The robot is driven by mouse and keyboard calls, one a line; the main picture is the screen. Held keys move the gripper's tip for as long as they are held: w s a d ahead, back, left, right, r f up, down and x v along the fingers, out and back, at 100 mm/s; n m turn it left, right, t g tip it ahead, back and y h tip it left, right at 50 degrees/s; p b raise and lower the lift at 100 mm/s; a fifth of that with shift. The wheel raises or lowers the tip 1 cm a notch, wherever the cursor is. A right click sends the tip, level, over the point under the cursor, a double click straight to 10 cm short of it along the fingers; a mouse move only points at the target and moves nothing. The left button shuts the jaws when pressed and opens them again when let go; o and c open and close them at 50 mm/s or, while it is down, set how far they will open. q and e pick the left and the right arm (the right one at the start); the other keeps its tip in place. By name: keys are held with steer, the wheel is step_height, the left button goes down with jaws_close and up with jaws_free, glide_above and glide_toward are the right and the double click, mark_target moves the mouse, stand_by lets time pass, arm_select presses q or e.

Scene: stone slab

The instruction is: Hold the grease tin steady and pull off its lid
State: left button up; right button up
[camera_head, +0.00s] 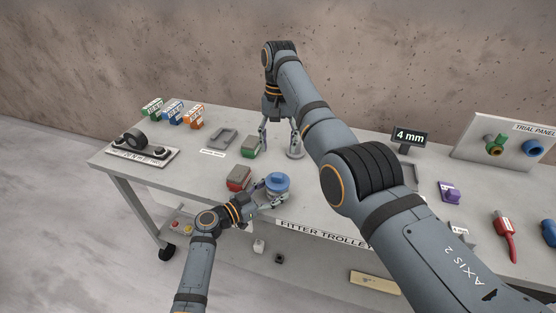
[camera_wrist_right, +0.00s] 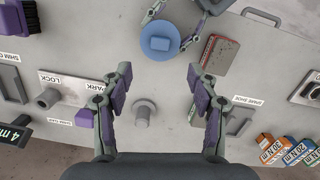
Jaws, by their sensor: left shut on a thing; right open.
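The round blue grease tin (camera_head: 277,187) stands near the front edge of the table. Its blue lid (camera_head: 278,178) sits on top, with a lighter blue raised part in the middle. My left gripper (camera_head: 273,199) is shut on the tin from the front. In the right wrist view the tin (camera_wrist_right: 160,52) is at the top centre, with the left gripper's fingers partly hidden around it. My right gripper (camera_head: 280,147) is open and empty, pointing down over the table behind the tin. Its fingers are apart in the wrist view (camera_wrist_right: 158,76), with the tin beyond them.
A red block (camera_head: 238,178) lies close to the tin's left, and a green block (camera_head: 250,147) lies behind. A grey round post (camera_wrist_right: 145,112) stands below the right gripper. Small coloured boxes (camera_head: 173,114) are at the far left, and a trial panel (camera_head: 508,142) is at the right.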

mark_target(278, 175)
steer(key=f, duration=0.6)
steer(key=s+f, duration=0.1)
steer(key=f, duration=0.2)
steer(key=shift+s+f, duration=0.1)
steer(key=shift+f, duration=0.2)
steer(key=shift+r, duration=0.1)
jaws_close()
